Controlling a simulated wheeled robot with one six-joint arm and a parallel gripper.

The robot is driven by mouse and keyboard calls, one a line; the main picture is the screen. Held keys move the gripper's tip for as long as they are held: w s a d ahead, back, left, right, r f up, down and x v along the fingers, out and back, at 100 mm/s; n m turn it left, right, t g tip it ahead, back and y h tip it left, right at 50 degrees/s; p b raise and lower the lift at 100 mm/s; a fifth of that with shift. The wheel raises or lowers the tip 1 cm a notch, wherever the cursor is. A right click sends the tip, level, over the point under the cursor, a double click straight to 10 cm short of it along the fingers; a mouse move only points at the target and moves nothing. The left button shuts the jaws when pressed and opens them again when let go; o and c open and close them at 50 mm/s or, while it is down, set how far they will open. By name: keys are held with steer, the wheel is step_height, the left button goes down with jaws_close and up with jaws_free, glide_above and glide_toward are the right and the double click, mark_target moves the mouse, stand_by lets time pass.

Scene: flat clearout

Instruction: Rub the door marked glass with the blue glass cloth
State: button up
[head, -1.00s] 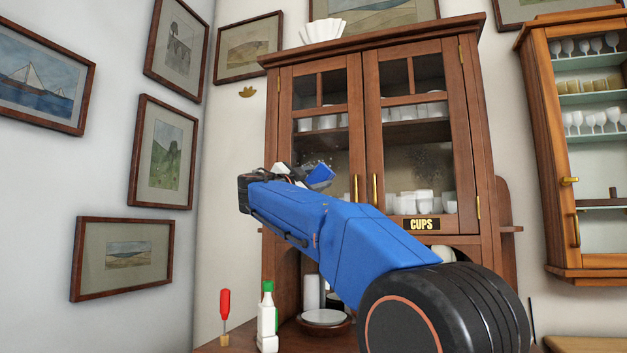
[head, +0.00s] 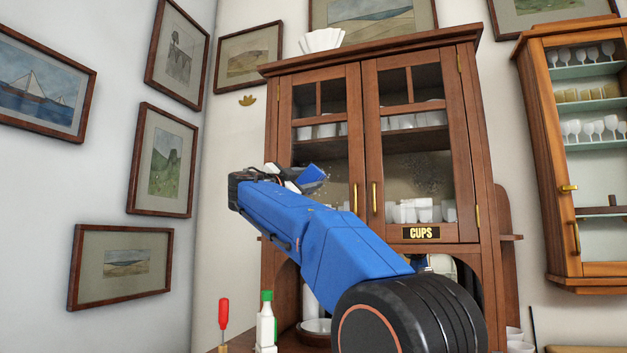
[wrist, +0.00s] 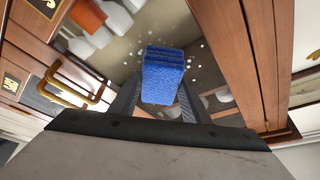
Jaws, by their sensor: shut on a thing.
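My gripper (head: 296,178) is shut on the blue glass cloth (head: 314,173), a thick folded pad. In the wrist view the cloth (wrist: 163,75) sits between the two fingers, in front of a glass pane. In the head view it is over the lower pane of the left door (head: 318,150) of the brown cabinet; whether it touches cannot be told. Pale specks show on the glass around it. The right door (head: 372,150) carries a plate reading CUPS (head: 421,233) and has a speckled patch on its pane. I can read no plate marked glass; my arm hides part of the left door.
Brass handles (head: 374,198) stand out where the doors meet. A glass-fronted cabinet (head: 560,270) with drinking glasses hangs at right. A white bottle with green cap (head: 266,325) and a red-handled tool (head: 223,313) stand below. Framed pictures (head: 122,265) hang on the left wall.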

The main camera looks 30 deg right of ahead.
mark_target(316, 169)
steer(key=shift+w+a, duration=0.4)
steer(key=shift+w, duration=0.05)
steer(key=shift+r, duration=1.35)
steer(key=shift+s+d, duration=1.3)
steer(key=shift+s, duration=0.3)
steer(key=shift+s+a, duration=0.95)
steer(key=shift+a, duration=0.25)
steer(key=shift+s+a, duration=0.9)
steer(key=shift+a, duration=0.3)
steer(key=shift+s+a, duration=0.9)
steer(key=shift+a, duration=0.3)
steer(key=shift+d, duration=0.1)
